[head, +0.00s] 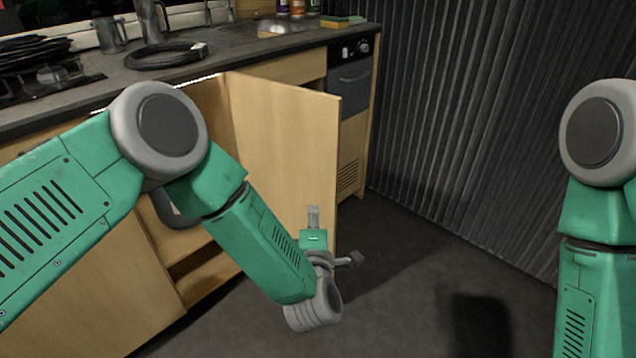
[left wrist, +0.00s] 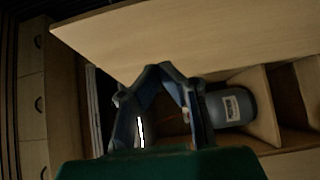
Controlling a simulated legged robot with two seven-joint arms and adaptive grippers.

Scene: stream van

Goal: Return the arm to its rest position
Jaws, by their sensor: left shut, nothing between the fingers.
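My left arm (head: 255,235) reaches from the left down past an open wooden cabinet door. My left gripper (head: 313,214) is in front of the lower part of the door in the head view. In the left wrist view its two fingers (left wrist: 160,70) meet at the tips with nothing between them, and the door panel (left wrist: 190,35) lies beyond. The gap between gripper and door is hard to judge. My right arm (head: 590,230) hangs at the right edge; its gripper is outside the picture.
The open door (head: 285,150) stands out from the counter (head: 110,85). A grey labelled cylinder (left wrist: 232,106) is inside the cabinet. A coiled black hose (head: 165,56), metal mugs (head: 110,35) and a sink (head: 275,28) are on top. Floor (head: 420,270) right of the door is clear.

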